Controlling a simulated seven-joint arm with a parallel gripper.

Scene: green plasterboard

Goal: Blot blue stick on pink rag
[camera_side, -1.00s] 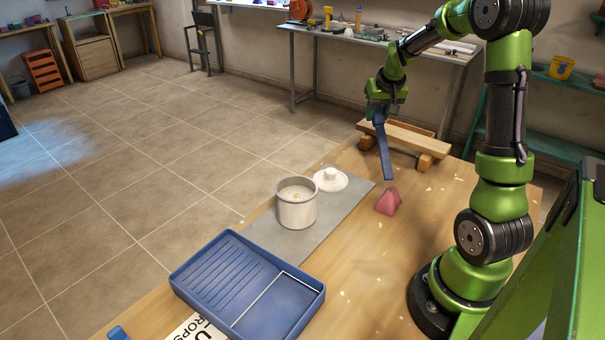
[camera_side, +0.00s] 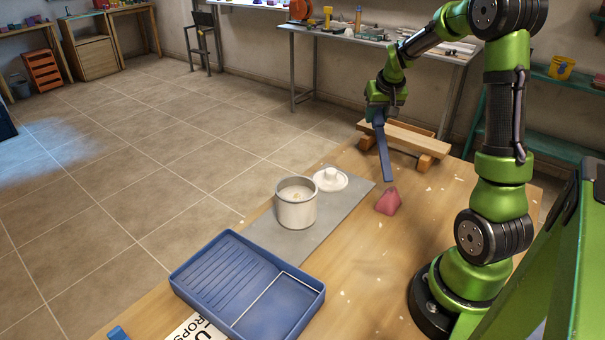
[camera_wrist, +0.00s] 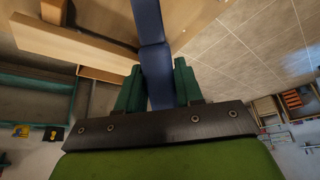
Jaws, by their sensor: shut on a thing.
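My gripper (camera_side: 378,112) is shut on the blue stick (camera_side: 384,155). The stick hangs down from the jaws, slightly tilted, with its lower end above the table. The pink rag (camera_side: 388,202) is a small crumpled peak on the wooden table, just below and right of the stick's lower end in the side view. The stick's end and the rag look apart, though the exact gap is hard to tell. In the wrist view, the blue stick (camera_wrist: 150,45) runs up between the green fingers of my gripper (camera_wrist: 158,85). The rag is not visible there.
A white pot (camera_side: 296,204) and its lid (camera_side: 330,180) stand on a grey sheet (camera_side: 270,238). A blue paint tray (camera_side: 185,272) lies at the front left. A wooden plank on blocks (camera_side: 405,141) stands behind the stick. The table is clear around the rag.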

